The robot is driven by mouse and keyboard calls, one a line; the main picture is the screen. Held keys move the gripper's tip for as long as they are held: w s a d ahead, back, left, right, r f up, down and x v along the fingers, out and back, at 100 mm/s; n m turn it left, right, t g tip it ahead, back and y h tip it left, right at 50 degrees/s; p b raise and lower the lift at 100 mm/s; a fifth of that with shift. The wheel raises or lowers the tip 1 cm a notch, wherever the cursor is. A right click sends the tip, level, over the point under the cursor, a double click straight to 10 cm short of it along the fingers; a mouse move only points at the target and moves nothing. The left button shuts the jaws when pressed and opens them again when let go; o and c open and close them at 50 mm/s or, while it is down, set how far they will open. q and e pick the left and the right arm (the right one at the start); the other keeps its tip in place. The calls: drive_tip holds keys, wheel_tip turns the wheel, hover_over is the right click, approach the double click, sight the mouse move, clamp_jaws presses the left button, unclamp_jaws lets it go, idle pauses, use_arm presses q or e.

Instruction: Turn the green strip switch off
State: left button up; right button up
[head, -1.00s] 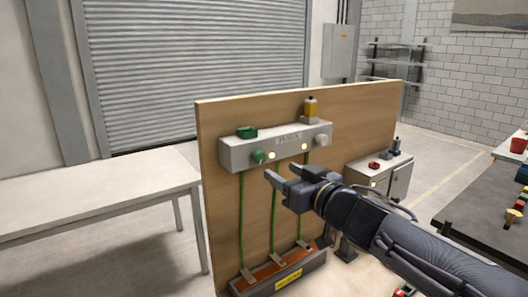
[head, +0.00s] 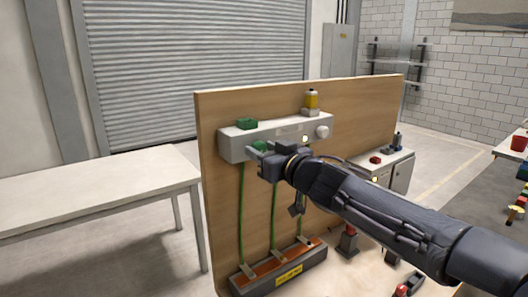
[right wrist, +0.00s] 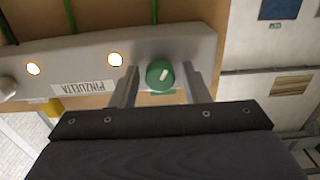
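The green knob (head: 259,146) is on the front of a grey strip box (head: 228,149) fixed to a wooden board. In the right wrist view the green knob (right wrist: 160,74) shows a short white mark, slightly slanted. My right gripper (head: 257,149) is at the knob. In the right wrist view the right gripper (right wrist: 159,84) has one finger on each side of the knob, with visible gaps, so it is open. A lit lamp (right wrist: 115,59) beside the knob and a second lit lamp (right wrist: 33,68) show there. My left gripper is out of view.
A green block (head: 247,123) and a yellow beacon (head: 312,100) stand on the box. A white knob (head: 321,132) is at its right end. Green cables run down to a trough (head: 262,287). A white table (head: 90,195) stands left; a cabinet (head: 398,176) is right.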

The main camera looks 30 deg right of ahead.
drive_tip(key=c, duration=0.7)
drive_tip(key=shift+n, duration=0.3)
drive_tip(key=n, duration=1.1)
drive_tip(key=shift+n, duration=0.3)
drive_tip(key=o, duration=1)
drive_tip(key=shift+c, duration=0.2)
